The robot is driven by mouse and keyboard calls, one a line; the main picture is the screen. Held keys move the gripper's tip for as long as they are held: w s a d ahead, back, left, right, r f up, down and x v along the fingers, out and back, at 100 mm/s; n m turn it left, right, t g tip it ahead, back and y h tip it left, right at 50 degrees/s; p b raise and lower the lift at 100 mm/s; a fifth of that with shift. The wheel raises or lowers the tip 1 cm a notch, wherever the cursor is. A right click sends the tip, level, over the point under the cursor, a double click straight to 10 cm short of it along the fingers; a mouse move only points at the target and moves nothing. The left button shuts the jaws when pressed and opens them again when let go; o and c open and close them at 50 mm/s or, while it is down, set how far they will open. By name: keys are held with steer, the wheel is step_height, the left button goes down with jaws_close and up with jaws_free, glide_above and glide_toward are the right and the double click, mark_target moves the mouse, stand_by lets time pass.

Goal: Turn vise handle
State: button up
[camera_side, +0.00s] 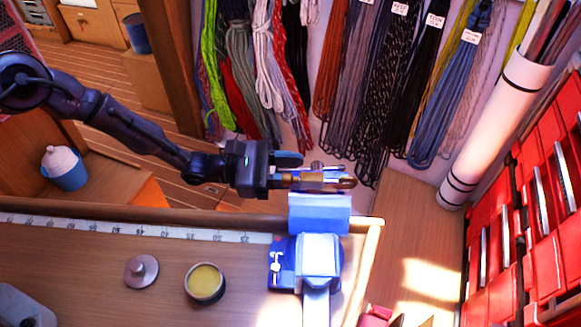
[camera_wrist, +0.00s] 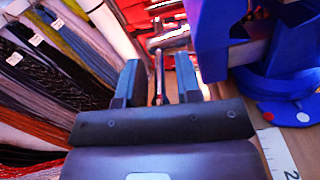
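The blue vise (camera_side: 320,255) stands on the bench's right corner. Its brownish-gold screw end and metal handle (camera_side: 318,167) show just above the blue jaw. My gripper (camera_side: 290,166) reaches in from the left at the screw end, level with the handle. In the wrist view the vise's blue body (camera_wrist: 225,35) fills the upper right. There my gripper (camera_wrist: 159,82) has its two fingers apart, with a thin bar, seemingly the handle (camera_wrist: 159,75), between them. A gap shows on both sides of the bar. Whether a finger touches it is not clear.
The wooden bench (camera_side: 90,265) carries a measuring tape (camera_side: 130,231), an open tin (camera_side: 205,283) and a grey-pink lid (camera_side: 142,270). Coiled lines (camera_side: 375,90) hang behind my gripper. Red drawers (camera_side: 545,190) and a white tube (camera_side: 495,125) stand at the right.

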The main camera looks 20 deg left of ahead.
jaws_close()
steer(key=shift+f+t+h, duration=0.4)
steer(key=shift+f+h, duration=0.1)
steer(key=shift+h, duration=0.7)
steer(key=shift+o, duration=1)
jaws_free()
steer(key=v, duration=0.4)
step_height(320, 180, up, 7)
steer(key=shift+a, duration=0.4)
steer(key=shift+s+a+f, duration=0.1)
